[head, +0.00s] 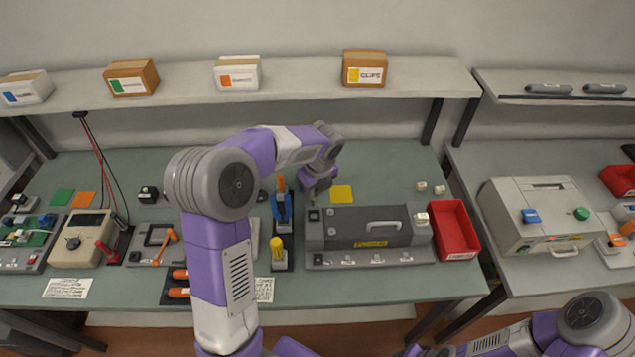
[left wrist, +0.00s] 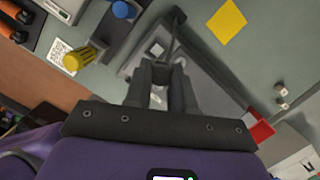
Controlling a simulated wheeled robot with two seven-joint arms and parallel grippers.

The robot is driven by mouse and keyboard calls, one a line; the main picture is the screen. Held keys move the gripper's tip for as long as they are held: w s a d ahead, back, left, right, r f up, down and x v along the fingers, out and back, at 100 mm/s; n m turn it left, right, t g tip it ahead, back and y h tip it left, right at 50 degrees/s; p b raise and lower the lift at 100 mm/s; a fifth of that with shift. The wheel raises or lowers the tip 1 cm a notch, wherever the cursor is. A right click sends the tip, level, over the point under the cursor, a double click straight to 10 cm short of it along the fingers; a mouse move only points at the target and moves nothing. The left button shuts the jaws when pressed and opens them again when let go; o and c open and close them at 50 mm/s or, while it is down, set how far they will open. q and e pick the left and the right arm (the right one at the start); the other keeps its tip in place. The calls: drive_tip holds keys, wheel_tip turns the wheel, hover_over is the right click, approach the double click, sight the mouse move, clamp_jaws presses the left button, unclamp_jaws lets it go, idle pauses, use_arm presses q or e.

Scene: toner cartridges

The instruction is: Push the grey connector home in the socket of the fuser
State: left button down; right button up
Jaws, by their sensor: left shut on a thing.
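The fuser (head: 370,228) is a long dark grey unit with a handle and a yellow label, lying in the middle of the bench. A small square fitting (head: 314,215), possibly the socket, is at its left end. My left gripper (head: 317,196) is just behind that end, pointing down, and is shut on a small grey part, apparently the grey connector. In the left wrist view the fingers (left wrist: 163,78) hide most of that part, with the fuser (left wrist: 215,100) below. I cannot tell whether the connector touches the socket. My right gripper is outside the head view.
A red bin (head: 455,231) stands at the fuser's right end. A yellow-capped tool (head: 277,248) and a blue tool (head: 281,208) stand to its left. A yellow square (head: 341,194) lies behind it. The bench in front of the fuser has a clear strip.

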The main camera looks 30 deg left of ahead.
use_arm(q)
drive_tip(key=shift+s+d+b+x, duration=0.1)
drive_tip(key=shift+d+b+x, duration=0.1)
drive_tip(key=shift+b+x, duration=0.85)
drive_tip(key=shift+s+d+b+x, duration=0.1)
drive_tip(key=shift+d+b+x, duration=0.05)
drive_tip(key=shift+b+x, duration=0.9)
drive_tip(key=shift+s+d+b+x, duration=0.1)
drive_tip(key=shift+d+b+x, duration=0.1)
drive_tip(key=shift+b+x, duration=0.85)
drive_tip(key=shift+p, duration=0.35)
drive_tip(key=shift+f, duration=0.25)
drive_tip(key=shift+f+b, duration=0.35)
drive_tip(key=shift+f, duration=0.15)
drive_tip(key=shift+s+f, duration=0.1)
drive_tip(key=shift+f, duration=0.8)
